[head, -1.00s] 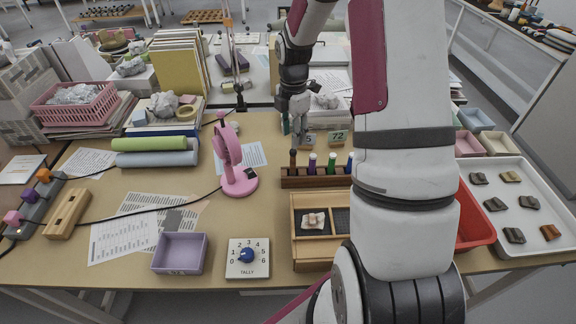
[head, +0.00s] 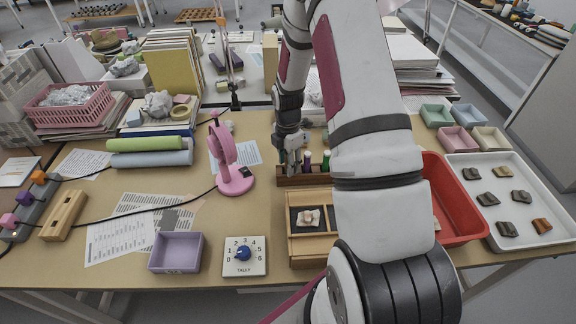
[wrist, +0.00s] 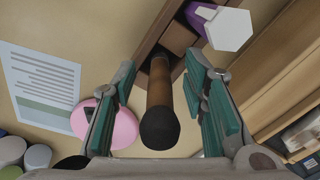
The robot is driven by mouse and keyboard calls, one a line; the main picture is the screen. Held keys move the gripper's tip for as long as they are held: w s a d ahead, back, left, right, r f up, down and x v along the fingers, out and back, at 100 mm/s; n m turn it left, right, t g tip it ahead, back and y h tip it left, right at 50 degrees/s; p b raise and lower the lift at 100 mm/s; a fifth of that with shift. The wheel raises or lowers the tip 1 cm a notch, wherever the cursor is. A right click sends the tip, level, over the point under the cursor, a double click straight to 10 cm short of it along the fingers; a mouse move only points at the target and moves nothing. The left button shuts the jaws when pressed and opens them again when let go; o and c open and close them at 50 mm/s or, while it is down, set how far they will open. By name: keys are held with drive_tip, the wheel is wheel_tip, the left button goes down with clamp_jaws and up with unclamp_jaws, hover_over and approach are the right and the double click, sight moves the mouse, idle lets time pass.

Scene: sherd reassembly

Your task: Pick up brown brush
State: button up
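The brown brush (wrist: 160,85) stands upright in a wooden rack (wrist: 145,38), with its dark rounded end toward the wrist camera. My gripper (wrist: 161,78) is open, with one green-padded finger on each side of the brush in the wrist view. Gaps show between the brush and both fingers. In the head view my gripper (head: 291,162) is low over the left end of the rack (head: 290,181) and hides the brush there.
A purple marker (head: 307,159) and a green one (head: 326,158) stand right of the brush. A wooden tray (head: 303,247) lies in front of the rack, and a red bin (head: 458,205) is at right.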

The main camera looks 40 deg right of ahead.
clamp_jaws()
wheel_tip(320, 180, up, 10)
idle(0.7)
